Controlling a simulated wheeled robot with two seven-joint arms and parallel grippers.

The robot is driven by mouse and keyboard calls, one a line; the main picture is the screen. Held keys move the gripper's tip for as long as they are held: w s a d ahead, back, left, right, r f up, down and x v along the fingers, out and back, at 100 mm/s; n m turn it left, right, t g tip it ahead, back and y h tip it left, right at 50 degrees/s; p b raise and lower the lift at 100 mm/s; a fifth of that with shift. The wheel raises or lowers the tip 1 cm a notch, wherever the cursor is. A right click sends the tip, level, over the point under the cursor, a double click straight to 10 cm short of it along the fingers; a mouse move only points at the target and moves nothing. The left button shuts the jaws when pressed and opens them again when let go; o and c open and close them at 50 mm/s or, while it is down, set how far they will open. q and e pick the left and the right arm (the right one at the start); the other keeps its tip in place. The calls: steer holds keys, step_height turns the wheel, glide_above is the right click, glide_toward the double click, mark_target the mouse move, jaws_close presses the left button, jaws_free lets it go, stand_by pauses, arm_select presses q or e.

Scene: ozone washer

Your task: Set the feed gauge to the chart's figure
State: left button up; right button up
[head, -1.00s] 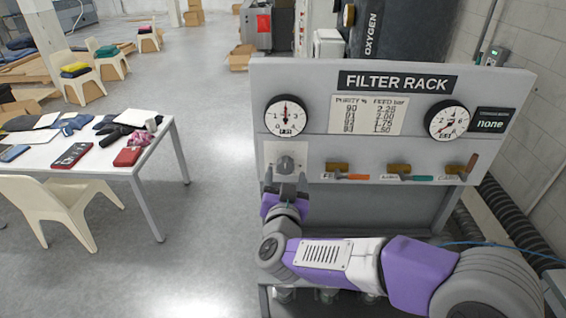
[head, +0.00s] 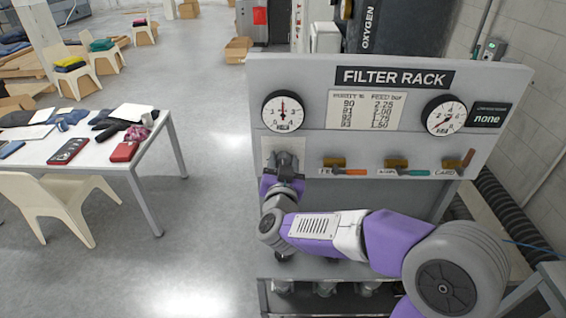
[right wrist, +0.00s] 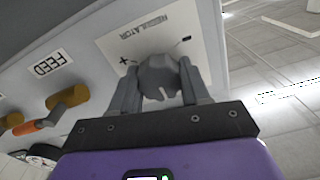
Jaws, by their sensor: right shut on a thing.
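My right gripper (head: 285,166) is at the regulator knob on the left of the filter rack panel. In the right wrist view its two fingers (right wrist: 160,88) are shut on the grey regulator knob (right wrist: 158,75), one on each side. The knob's plate (right wrist: 128,42) reads REGULATOR, with plus and minus marks. Above is the left gauge (head: 283,112), its needle pointing about straight up; its small label is unreadable. The chart (head: 365,110) lists purity and feed bar figures, including 2.25 and 1.50. A second gauge (head: 443,116) is at the right. My left gripper is not in view.
Several valves stand in a row right of the knob, with orange (head: 350,171), teal (head: 413,172) and dark orange (head: 467,159) handles. A display (head: 487,119) reads "none". A white table (head: 80,165) with cloths stands at left; open floor lies between.

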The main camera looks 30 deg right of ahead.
steer(key=shift+f+m+b, duration=0.1)
steer(key=shift+m+b, duration=0.5)
steer(key=shift+b, duration=0.3)
steer(key=shift+m+b, duration=0.35)
steer(key=shift+m, duration=0.05)
steer(key=o, duration=1)
steer(key=shift+o, duration=0.2)
steer(key=shift+s, duration=0.1)
steer(key=v, duration=0.7)
steer(key=shift+s+b, duration=0.25)
steer(key=shift+b, duration=0.1)
steer(key=shift+a, duration=0.15)
